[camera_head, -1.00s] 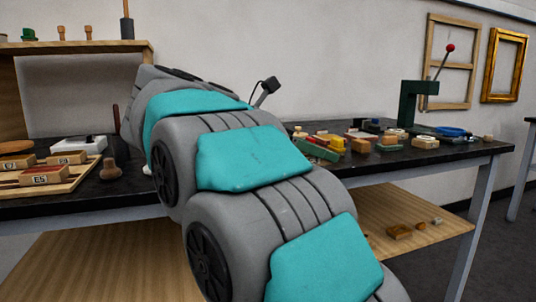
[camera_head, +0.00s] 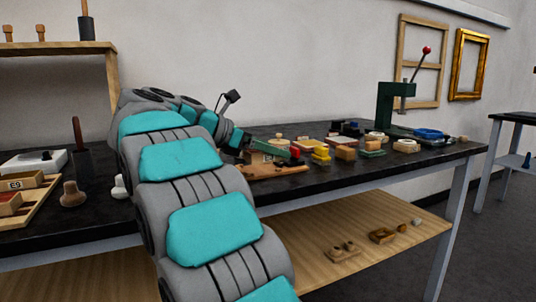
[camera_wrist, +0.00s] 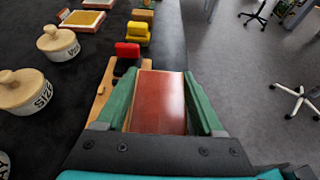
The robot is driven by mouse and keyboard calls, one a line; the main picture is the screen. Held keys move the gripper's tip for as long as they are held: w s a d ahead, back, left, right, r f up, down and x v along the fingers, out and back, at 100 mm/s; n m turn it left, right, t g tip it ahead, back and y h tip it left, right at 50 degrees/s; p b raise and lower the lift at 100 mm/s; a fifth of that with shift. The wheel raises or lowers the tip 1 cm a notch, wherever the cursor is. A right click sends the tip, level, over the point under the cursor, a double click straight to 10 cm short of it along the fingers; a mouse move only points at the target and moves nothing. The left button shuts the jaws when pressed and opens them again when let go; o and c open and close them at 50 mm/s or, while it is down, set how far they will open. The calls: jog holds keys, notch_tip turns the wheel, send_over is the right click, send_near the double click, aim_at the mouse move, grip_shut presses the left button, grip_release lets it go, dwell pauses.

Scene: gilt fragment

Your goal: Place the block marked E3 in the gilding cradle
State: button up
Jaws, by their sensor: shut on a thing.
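My gripper (camera_wrist: 162,82) is shut on a reddish-brown block (camera_wrist: 158,102), held between its green fingers in the wrist view. The block's marking is not readable there. In the head view my gripper (camera_head: 274,150) is over the front part of the dark bench, with a pale wooden face (camera_head: 262,158) showing at its fingers. A light wooden piece (camera_head: 278,171) lies just below it and also shows beside and beneath the fingers in the wrist view (camera_wrist: 101,98). It may be the gilding cradle, but I cannot tell. Whether the block touches it is unclear.
A red-topped item (camera_wrist: 127,50) and a yellow item (camera_wrist: 138,34) stand just beyond the fingertips. Lidded jars (camera_wrist: 58,43) are to the left. The bench edge runs close on the right. A block marked E9 (camera_head: 26,181) lies in a tray at far left.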

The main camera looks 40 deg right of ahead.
aim_at(267, 168)
jog(key=w+d, duration=0.1)
jog(key=w+d+p, duration=0.1)
jog(key=w, duration=0.1)
jog(key=w+d, duration=0.1)
jog(key=w, duration=0.1)
jog(key=shift+w+f, duration=0.1)
jog(key=shift+f, duration=0.2)
jog(key=shift+f+p, duration=0.5)
jog(key=shift+f, duration=1.25)
jog(key=shift+f+b, duration=0.55)
jog(key=shift+b, duration=0.35)
jog(key=o, duration=1.3)
jog(key=shift+o, duration=0.4)
jog(key=shift+r+p, duration=0.35)
jog(key=shift+p, duration=0.4)
jog(key=shift+a+r, duration=0.15)
jog(key=v, duration=1.1)
jog(key=shift+w+a+r+b, duration=0.2)
jog(key=shift+a+r+b, duration=0.1)
jog(key=shift+b, duration=0.1)
